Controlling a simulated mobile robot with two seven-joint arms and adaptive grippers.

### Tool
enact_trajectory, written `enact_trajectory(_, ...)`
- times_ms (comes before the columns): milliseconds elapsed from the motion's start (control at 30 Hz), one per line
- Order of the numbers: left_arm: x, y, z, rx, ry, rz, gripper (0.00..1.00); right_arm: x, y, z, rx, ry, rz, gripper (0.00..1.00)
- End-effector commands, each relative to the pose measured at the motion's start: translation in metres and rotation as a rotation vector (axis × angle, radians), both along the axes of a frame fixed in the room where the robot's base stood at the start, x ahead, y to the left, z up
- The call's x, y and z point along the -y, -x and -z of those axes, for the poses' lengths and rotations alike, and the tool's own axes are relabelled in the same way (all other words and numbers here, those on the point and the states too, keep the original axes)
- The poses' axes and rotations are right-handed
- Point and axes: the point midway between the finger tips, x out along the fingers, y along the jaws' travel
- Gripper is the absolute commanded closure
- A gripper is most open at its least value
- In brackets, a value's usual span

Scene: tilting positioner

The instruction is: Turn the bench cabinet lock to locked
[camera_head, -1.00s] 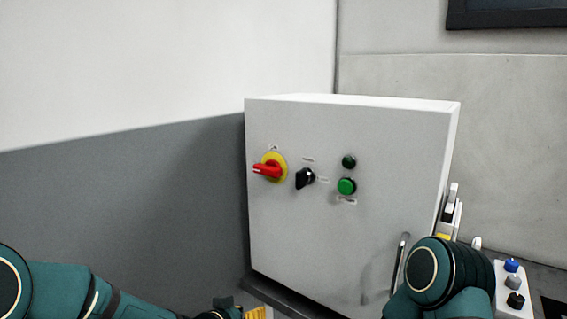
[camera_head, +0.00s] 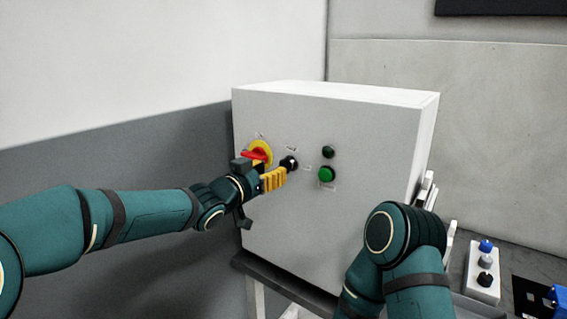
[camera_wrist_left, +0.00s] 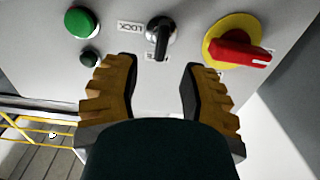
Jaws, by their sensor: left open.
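The bench cabinet (camera_head: 350,220) is a light grey box with controls on its front. Its lock is a small black knob (camera_head: 289,163), right of a red handle on a yellow disc. In the left wrist view the knob (camera_wrist_left: 159,32) has a "LOCK" label beside it. My left gripper (camera_head: 272,175) is at the panel just below and left of the knob, its yellow fingers partly over the panel. In the wrist view its fingers (camera_wrist_left: 158,75) are apart, with the knob beyond the gap and nothing between them. My right arm shows at lower right; its gripper is hidden.
The red handle (camera_head: 257,155) is close beside my left gripper. A dark green lamp (camera_head: 328,152) and a green button (camera_head: 326,174) sit to the right. A small box with blue, grey and black buttons (camera_head: 484,268) stands at lower right.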

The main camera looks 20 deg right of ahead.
Motion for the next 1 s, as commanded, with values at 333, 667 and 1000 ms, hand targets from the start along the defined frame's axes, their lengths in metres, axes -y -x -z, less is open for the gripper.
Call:
enact_trajectory(333,0.041,-0.032,0.0,-0.001,0.0,-0.001,0.58,0.0,-0.002,-0.008,0.006,0.002,0.004,0.53)
enact_trajectory(667,0.049,-0.038,0.0,-0.001,-0.001,-0.001,0.58,0.0,-0.003,-0.009,0.008,0.002,0.005,0.53)
enact_trajectory(1000,0.049,-0.038,0.0,-0.001,0.0,-0.001,1.0,0.001,-0.003,-0.009,0.007,0.002,0.005,0.53)
